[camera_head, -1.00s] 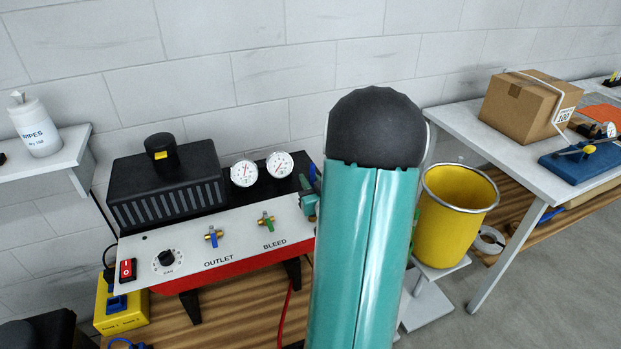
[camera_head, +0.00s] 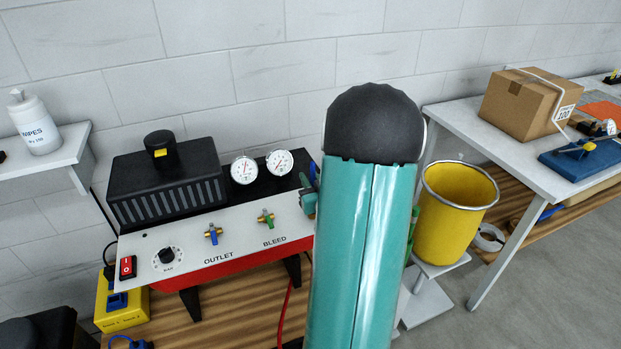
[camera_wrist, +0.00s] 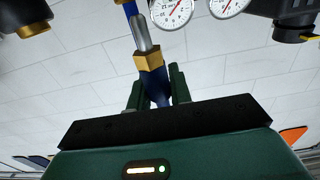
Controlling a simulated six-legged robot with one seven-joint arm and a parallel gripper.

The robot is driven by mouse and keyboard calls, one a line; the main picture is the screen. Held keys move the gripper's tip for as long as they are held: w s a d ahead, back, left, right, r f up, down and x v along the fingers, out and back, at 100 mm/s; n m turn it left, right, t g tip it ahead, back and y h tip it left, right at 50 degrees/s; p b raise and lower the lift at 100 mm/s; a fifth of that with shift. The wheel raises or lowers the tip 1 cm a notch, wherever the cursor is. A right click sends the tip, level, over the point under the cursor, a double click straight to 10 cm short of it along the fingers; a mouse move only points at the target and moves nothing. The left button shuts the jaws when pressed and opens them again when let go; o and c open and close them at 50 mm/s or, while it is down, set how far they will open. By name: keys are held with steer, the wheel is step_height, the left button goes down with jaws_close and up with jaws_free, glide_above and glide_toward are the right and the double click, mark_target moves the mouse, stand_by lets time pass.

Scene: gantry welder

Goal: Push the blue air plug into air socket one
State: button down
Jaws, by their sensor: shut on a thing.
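In the wrist view the blue air plug (camera_wrist: 155,84) has a brass collar and a steel nose pointing up the picture. My gripper (camera_wrist: 157,88) is shut on its blue body with two green fingers. The nose reaches a blue and brass fitting (camera_wrist: 128,6) at the top edge, cut off by the frame. I cannot tell whether the nose is inside it, or whether this is air socket one. In the head view my arm hides the plug and most of the gripper; a bit of green and blue (camera_head: 309,200) shows at its left side.
The compressor panel (camera_head: 220,240) has OUTLET and BLEED valves, with two gauges (camera_head: 262,166) behind. A black housing (camera_head: 165,185) stands at its left. A yellow bin (camera_head: 455,215) is right of my arm, and a table (camera_head: 450,120) with a carton (camera_head: 528,105) is further right.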

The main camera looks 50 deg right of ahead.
steer(key=shift+f, duration=1.55)
steer(key=c, duration=1.2)
jaws_free()
steer(key=shift+s+a, duration=0.1)
